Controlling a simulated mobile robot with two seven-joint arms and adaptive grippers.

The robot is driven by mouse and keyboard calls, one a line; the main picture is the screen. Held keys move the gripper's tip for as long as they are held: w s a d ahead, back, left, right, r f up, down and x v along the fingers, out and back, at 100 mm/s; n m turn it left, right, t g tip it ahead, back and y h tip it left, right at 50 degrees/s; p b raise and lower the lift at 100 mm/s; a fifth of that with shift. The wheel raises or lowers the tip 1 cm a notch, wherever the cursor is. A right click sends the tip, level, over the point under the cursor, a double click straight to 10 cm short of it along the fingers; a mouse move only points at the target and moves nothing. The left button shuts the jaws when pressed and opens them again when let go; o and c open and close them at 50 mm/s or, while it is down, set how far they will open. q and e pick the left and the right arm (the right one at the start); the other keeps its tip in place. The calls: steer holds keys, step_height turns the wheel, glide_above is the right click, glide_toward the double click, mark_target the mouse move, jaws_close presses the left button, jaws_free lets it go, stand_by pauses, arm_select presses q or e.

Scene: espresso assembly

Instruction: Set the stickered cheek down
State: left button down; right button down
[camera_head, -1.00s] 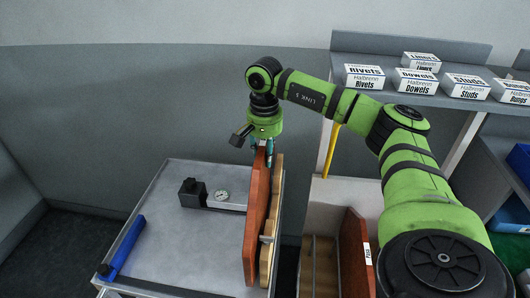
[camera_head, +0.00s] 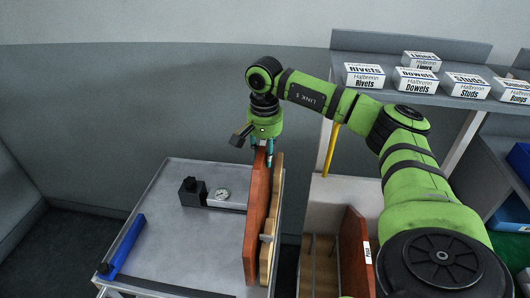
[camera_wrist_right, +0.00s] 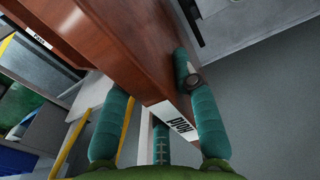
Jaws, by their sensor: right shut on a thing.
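The stickered cheek (camera_head: 257,220) is a reddish-brown wooden panel standing on edge along the right side of the grey table. My right gripper (camera_head: 262,153) is shut on its far end from above. In the right wrist view, the teal fingers lie on both sides of the cheek (camera_wrist_right: 135,62), and a white sticker (camera_wrist_right: 178,122) with dark lettering shows on its end between them. A lighter wooden piece (camera_head: 273,215) stands close along the cheek's right side; I cannot tell whether they touch. My left gripper is out of view.
The grey table (camera_head: 180,255) has free room left of the cheek. A bin with another labelled brown panel (camera_head: 354,255) is at right. Boxes (camera_head: 416,80) line a shelf.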

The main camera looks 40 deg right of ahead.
steer(key=shift+w+f, duration=0.1)
stand_by(0.6)
steer(key=shift+f+b, duration=0.35)
steer(key=shift+b, duration=0.05)
steer(key=c, duration=1)
jaws_free()
steer(key=shift+c, duration=0.2)
steer(key=shift+o, duration=0.8)
steer(key=shift+a, duration=0.1)
steer(key=r+p, duration=0.3)
steer(key=r, duration=0.1)
steer(key=r+p, duration=0.4)
steer(key=r, duration=0.1)
steer(key=shift+s+a+r, duration=0.1)
steer(key=shift+s, duration=0.1)
